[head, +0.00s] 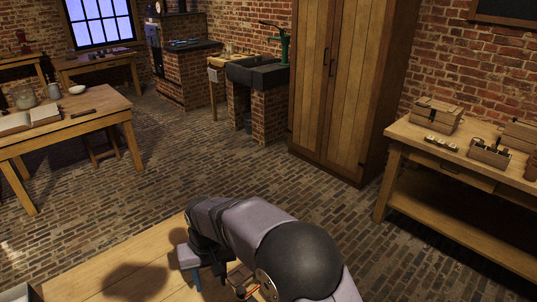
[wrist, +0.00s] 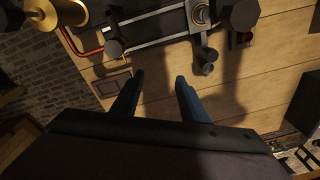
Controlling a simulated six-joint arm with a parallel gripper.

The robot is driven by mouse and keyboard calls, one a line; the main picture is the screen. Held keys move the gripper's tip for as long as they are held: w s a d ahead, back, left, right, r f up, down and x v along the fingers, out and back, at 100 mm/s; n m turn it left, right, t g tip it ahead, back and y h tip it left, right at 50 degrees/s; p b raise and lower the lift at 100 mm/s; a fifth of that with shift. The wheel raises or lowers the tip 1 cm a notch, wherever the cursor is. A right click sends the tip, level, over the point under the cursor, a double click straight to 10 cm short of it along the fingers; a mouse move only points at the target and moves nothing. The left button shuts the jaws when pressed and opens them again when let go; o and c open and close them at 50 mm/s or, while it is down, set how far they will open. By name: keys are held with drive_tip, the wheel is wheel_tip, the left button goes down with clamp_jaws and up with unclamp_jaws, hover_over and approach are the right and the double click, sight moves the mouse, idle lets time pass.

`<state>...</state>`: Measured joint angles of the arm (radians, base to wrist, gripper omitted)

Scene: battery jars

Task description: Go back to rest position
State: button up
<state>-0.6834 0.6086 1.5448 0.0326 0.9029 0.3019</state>
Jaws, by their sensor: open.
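My gripper (wrist: 160,78) is open and empty, its two blue fingers apart over the wooden table (wrist: 265,95). In the head view my gripper (head: 188,262) hangs above the near table (head: 75,285), at the end of my arm, which reaches in from the lower right. In the wrist view a dark apparatus (wrist: 160,38) with rods and round knobs lies beyond the fingertips. The fingers look apart from it. My arm hides much of the near table in the head view.
In the wrist view a brass cylinder (wrist: 42,18) and a red wire (wrist: 72,42) are at the upper left. A side bench (head: 405,130) with wooden boxes (head: 437,115) stands at the right. A table with jars (head: 25,98) is at the left. Brick floor lies between.

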drive_tip(key=w+d+f+m+t+b, duration=0.1)
drive_tip(key=w+d+m, duration=0.15)
drive_tip(key=d, duration=1.05)
drive_tip(key=w+d+m+t+b, duration=0.1)
drive_tip(key=d+m, duration=0.3)
drive_tip(key=d, duration=0.8)
drive_tip(key=s+d+r+n+g+p, duration=0.1)
drive_tip(key=s+d, duration=0.2)
drive_tip(key=s, duration=0.6)
drive_tip(key=s+d+r+n+g+p, duration=0.1)
drive_tip(key=s+d+p, duration=0.1)
drive_tip(key=s, duration=0.8)
drive_tip(key=shift+s+d+r+g+h+p, duration=0.2)
drive_tip(key=shift+d+r+g+h+p, duration=0.15)
drive_tip(key=shift+d, duration=0.45)
